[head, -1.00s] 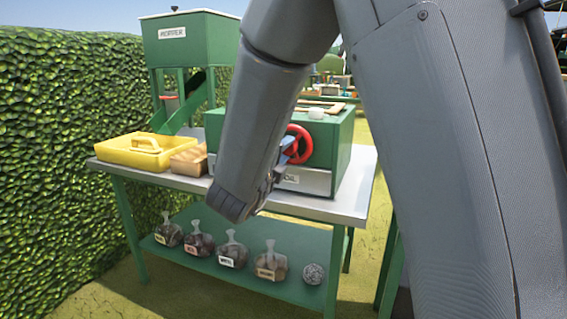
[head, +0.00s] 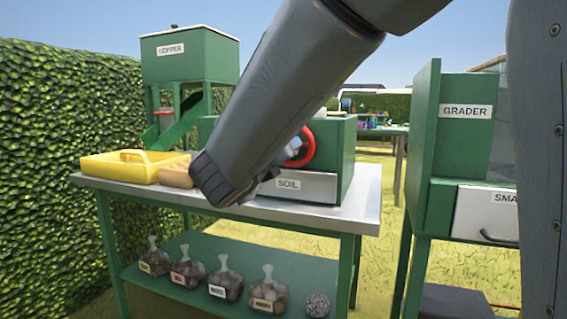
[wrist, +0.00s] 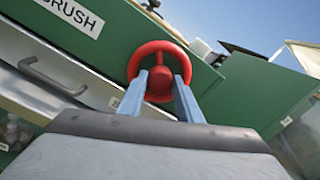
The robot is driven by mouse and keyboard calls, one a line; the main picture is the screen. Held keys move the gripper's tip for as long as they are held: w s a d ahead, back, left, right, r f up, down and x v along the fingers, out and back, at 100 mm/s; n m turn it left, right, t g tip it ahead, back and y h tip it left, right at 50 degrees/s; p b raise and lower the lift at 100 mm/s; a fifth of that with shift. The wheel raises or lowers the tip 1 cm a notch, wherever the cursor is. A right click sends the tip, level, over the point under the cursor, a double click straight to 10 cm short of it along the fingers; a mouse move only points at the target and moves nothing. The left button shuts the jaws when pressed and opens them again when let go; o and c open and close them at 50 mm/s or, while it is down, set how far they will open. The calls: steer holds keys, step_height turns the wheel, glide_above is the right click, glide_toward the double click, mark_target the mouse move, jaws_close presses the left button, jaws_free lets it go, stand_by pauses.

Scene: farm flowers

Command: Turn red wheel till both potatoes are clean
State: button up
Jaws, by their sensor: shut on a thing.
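The red wheel (head: 304,147) is on the front of the green brush box (head: 338,160), partly hidden behind my arm in the head view. In the wrist view the red wheel (wrist: 166,48) shows its rim and round hub, and the box carries a label ending in "RUSH". My gripper (wrist: 159,84) has its two blue fingers on either side of the hub, shut on the wheel. In the head view the gripper's fingers are mostly hidden at the wheel. No potato can be made out; my arm covers much of the box top.
A yellow tray (head: 122,165) stands at the table's left, below the green hopper (head: 188,62). The "SOIL" drawer (head: 306,187) is under the wheel. Several labelled bags lie on the lower shelf (head: 205,262). The green grader (head: 440,150) stands right, across a gap. A hedge borders the left.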

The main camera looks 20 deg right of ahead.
steer(key=shift+m+b, duration=0.7)
steer(key=shift+b, duration=0.05)
steer(key=o, duration=1.1)
steer(key=shift+c, duration=0.2)
steer(key=p+v, duration=0.1)
steer(key=v, duration=0.6)
steer(key=shift+s+a+p, duration=0.3)
steer(key=shift+p, duration=0.1)
